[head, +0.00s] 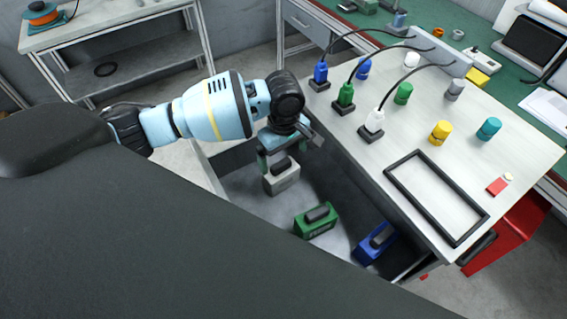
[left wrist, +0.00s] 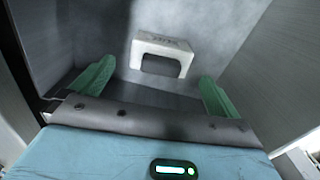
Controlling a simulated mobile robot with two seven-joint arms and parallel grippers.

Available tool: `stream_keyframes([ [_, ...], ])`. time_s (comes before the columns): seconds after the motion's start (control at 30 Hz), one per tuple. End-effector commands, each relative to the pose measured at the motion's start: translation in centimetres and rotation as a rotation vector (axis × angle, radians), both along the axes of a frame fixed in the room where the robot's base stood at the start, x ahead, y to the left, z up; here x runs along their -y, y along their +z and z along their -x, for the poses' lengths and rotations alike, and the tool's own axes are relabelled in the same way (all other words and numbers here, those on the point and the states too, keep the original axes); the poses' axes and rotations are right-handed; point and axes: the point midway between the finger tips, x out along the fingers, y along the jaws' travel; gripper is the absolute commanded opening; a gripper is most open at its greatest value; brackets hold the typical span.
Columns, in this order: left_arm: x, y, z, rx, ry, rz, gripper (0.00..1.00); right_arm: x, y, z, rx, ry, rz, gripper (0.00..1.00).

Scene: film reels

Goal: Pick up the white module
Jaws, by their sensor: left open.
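The white module (head: 282,182), a block with a dark grip on top, stands in the open drawer (head: 330,190) below the worktable's edge. My left gripper (head: 276,161) points down into the drawer directly above the module and partly covers it in the head view. In the left wrist view, the white module (left wrist: 165,46) lies ahead, between and beyond the two green fingers of my left gripper (left wrist: 157,72). The fingers are wide apart with nothing held; I cannot tell the exact gap to the module. My right gripper is not in view.
A green module (head: 316,220) and a blue module (head: 375,243) stand in the same drawer. Drawer walls close in on both sides of my left gripper. The worktable (head: 350,150) beside it carries cabled plugs, several coloured cylinders and a black frame (head: 436,197).

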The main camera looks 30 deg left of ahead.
Motion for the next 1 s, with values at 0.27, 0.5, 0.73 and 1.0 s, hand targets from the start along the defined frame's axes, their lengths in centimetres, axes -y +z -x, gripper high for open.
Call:
stream_keyframes([
  [0.27, -0.1, -0.7, 0.1, -0.005, 0.002, -0.002, 1.0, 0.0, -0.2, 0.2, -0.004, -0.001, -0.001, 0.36],
  [0.5, -0.1, -2.8, 0.1, -0.003, 0.002, 0.0, 1.0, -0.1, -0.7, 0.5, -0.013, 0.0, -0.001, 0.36],
  [0.73, -0.5, -3.9, 0.0, -0.004, 0.002, -0.003, 1.0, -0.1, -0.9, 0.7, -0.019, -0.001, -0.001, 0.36],
  [1.0, -1.1, -7.4, -0.1, -0.004, 0.002, -0.002, 1.0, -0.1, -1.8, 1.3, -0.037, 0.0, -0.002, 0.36],
])
